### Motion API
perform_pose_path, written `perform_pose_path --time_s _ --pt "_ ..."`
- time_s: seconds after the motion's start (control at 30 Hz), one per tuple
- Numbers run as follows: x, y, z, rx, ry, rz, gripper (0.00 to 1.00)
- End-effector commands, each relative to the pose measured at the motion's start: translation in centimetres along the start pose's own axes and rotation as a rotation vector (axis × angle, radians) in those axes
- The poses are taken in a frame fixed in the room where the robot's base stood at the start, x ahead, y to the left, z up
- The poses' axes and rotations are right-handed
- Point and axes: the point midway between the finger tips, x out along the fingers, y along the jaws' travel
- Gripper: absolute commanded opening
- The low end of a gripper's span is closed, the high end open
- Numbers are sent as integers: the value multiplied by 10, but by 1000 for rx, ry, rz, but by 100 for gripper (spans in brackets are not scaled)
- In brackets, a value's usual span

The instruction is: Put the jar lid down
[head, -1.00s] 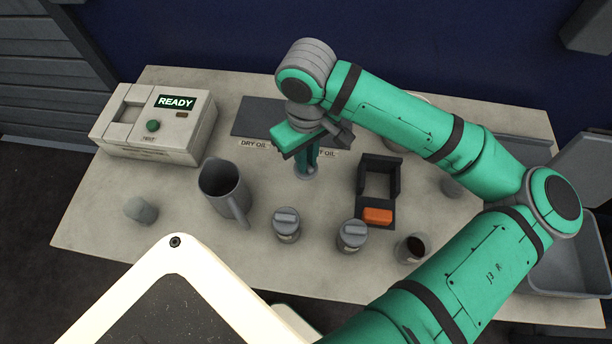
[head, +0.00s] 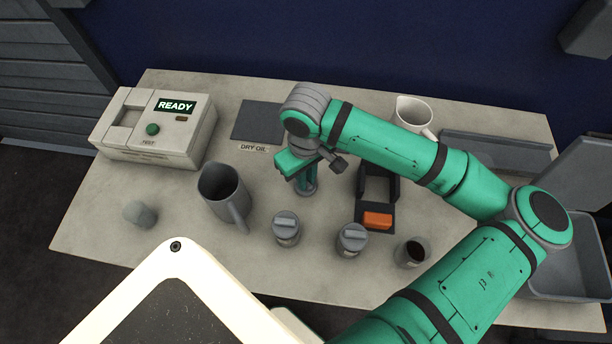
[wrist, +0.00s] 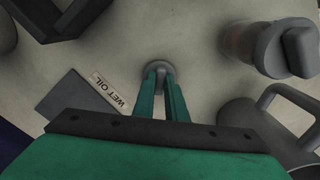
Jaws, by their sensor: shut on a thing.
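My gripper (head: 305,186) is shut on the jar lid (head: 307,191), a small round grey piece, near the middle of the table. In the wrist view the lid (wrist: 158,69) shows as a grey disc between and beyond my two green fingertips (wrist: 160,78). It is at or just above the table top; I cannot tell whether it touches. An open grey jar (head: 413,252) with dark contents stands at the front right. Two lidded jars (head: 286,228) (head: 352,238) stand in front of my gripper.
A grey pitcher (head: 222,190) stands left of my gripper, and a black holder with an orange block (head: 377,220) stands right. A white jug (head: 412,110) is behind my arm. The WET OIL label (wrist: 108,93) and mat (wrist: 72,108) show in the wrist view. Bare table surrounds the lid.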

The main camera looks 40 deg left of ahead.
Motion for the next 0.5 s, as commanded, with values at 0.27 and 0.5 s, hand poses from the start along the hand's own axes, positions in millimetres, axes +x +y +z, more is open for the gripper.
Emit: perform_pose_path --time_s 0.27,0.5 --pt "1 0 0 0 0 0 30" --pt "-6 0 0 0 1 2 30"
